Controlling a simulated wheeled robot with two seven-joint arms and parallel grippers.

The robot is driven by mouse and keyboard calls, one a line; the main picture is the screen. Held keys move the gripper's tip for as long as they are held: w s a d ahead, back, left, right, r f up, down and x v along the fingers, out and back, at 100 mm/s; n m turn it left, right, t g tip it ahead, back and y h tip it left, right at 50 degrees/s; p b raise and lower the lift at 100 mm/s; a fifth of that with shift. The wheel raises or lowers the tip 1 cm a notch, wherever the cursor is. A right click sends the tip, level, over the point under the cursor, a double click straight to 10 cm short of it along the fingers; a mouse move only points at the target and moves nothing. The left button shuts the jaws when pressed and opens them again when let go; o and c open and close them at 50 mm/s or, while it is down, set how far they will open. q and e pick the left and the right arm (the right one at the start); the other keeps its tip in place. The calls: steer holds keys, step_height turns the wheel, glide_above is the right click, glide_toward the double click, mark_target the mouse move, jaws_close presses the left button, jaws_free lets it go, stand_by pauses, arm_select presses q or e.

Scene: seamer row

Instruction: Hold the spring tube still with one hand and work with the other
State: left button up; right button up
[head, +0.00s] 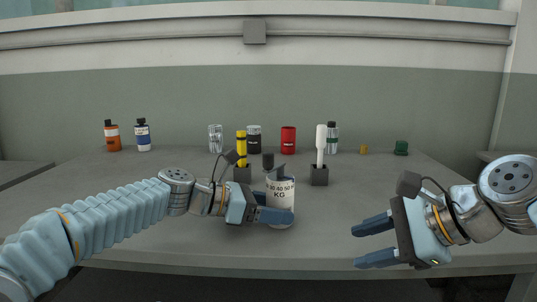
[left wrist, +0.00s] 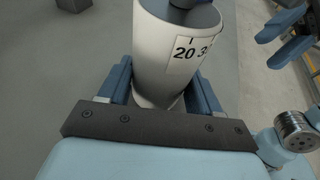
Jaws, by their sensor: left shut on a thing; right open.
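The spring tube (head: 281,190) is a white cylinder with a scale of numbers and "KG" on its side and a dark piece at its top. It stands upright on the table near the front. My left gripper (head: 276,215) is shut on its lower part. In the left wrist view the tube (left wrist: 172,60) sits between the two blue fingers (left wrist: 160,90), and its number label faces right. My right gripper (head: 372,241) is open and empty, to the right of the tube and apart from it, near the table's front edge.
A yellow tool (head: 241,148) and a white-handled tool (head: 320,145) stand in dark blocks behind the tube. Bottles, a glass (head: 215,138), a red can (head: 288,140) and a green item (head: 401,148) line the back.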

mark_target(268, 152)
steer(key=w+a+r+m+y, duration=0.5)
steer(key=w+r+y, duration=0.3)
steer(key=r, duration=0.3)
steer(key=shift+y, duration=0.3)
steer(key=x, duration=1.2)
steer(key=shift+s+f, duration=0.15)
jaws_close()
